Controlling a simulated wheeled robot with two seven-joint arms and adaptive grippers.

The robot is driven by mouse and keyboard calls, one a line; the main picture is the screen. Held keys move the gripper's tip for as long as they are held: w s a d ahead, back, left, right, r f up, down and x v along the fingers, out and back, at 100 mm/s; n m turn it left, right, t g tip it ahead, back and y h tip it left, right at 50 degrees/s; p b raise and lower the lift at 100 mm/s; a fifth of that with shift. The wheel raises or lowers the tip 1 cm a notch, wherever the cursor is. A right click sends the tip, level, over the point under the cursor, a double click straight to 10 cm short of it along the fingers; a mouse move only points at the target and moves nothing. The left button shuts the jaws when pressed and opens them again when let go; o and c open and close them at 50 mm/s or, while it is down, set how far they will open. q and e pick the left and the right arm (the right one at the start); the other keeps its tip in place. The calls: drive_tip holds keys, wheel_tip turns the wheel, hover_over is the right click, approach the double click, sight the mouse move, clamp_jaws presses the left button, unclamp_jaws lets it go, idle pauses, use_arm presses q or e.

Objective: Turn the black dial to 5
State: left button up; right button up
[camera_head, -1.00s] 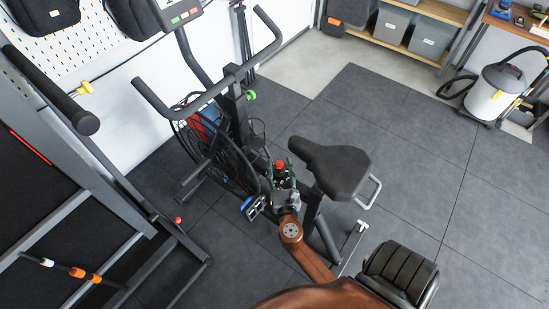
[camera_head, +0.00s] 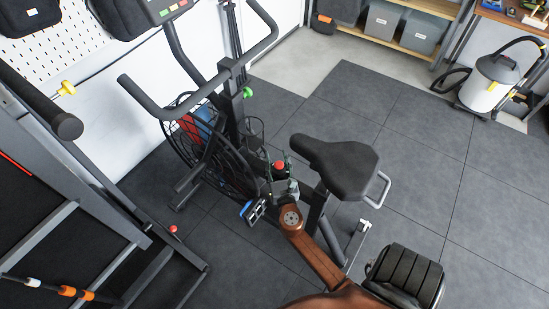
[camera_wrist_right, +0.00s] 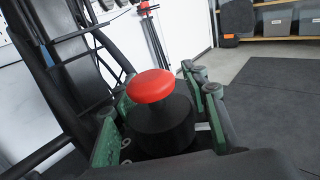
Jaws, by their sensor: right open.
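A black cylindrical knob with a round red cap stands in the middle of the right wrist view; I take it for the black dial (camera_wrist_right: 163,131). No number can be read on it. In the head view its red cap (camera_head: 279,165) shows on the exercise bike (camera_head: 232,115), in front of the seat. My right gripper (camera_wrist_right: 160,100) is open, with green-sided fingers to the left and right of the knob. Whether they touch it I cannot tell. In the head view this gripper (camera_head: 286,186) is small and partly hidden beside the bike frame. My left gripper is out of view.
The bike seat (camera_head: 338,165) is close to the right of my right gripper. A pedal (camera_head: 253,211) lies to its left. A dark treadmill-like frame (camera_head: 130,215) stands at left. A vacuum cleaner (camera_head: 493,83) stands at far right.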

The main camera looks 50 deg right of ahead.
drive_tip(key=shift+w+d, duration=0.15)
drive_tip(key=shift+w, duration=0.05)
drive_tip(key=shift+c, duration=0.6)
drive_tip(key=shift+f, duration=0.1)
drive_tip(key=c, duration=1)
clamp_jaws()
